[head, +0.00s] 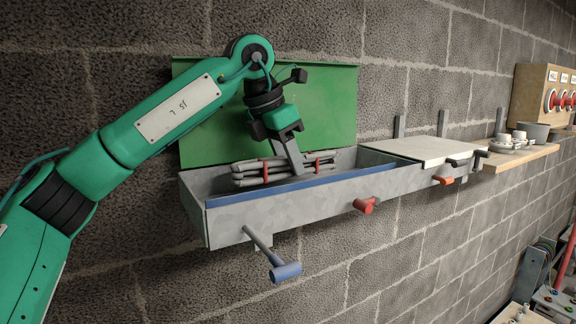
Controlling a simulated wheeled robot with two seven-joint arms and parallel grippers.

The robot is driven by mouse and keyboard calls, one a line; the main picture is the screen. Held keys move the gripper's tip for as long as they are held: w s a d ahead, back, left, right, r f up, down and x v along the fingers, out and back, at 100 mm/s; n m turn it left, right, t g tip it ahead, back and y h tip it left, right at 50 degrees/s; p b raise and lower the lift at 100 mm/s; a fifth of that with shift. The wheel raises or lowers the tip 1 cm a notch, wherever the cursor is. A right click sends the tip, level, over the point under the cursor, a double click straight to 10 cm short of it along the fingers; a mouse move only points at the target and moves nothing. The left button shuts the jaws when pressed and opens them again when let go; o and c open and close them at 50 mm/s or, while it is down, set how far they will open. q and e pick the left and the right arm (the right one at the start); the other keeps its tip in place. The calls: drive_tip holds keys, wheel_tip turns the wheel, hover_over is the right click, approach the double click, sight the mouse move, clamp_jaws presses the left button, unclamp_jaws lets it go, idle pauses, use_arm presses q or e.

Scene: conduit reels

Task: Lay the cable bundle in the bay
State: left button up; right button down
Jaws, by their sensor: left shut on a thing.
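The cable bundle (250,173), grey lengths held by red ties, lies low inside the open left bay (230,226) of a grey metal trough on the block wall. My left gripper (293,168) reaches down into the bay and is shut on the bundle near its right part. The gripper hides some of the bundle, and the bay's front wall with its blue strip hides the floor, so I cannot tell whether the bundle rests on it. My right gripper is out of view.
A green panel (330,100) stands behind the bay. A pale lid (425,149) covers the trough's right part. A wooden shelf (520,156) with small containers is at the right.

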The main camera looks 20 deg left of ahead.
sight(288, 174)
use_arm(q)
wheel_tip(288, 174, down, 2)
drive_tip(key=shift+w+a+f, duration=0.1)
drive_tip(key=shift+a+f, duration=0.05)
drive_tip(key=shift+f, duration=0.55)
drive_tip(key=o, duration=0.7)
drive_tip(key=shift+f+b, duration=0.1)
drive_tip(key=shift+b, duration=0.2)
drive_tip(key=o, duration=0.5)
drive_tip(key=shift+c, duration=0.2)
drive_tip(key=shift+r, duration=0.2)
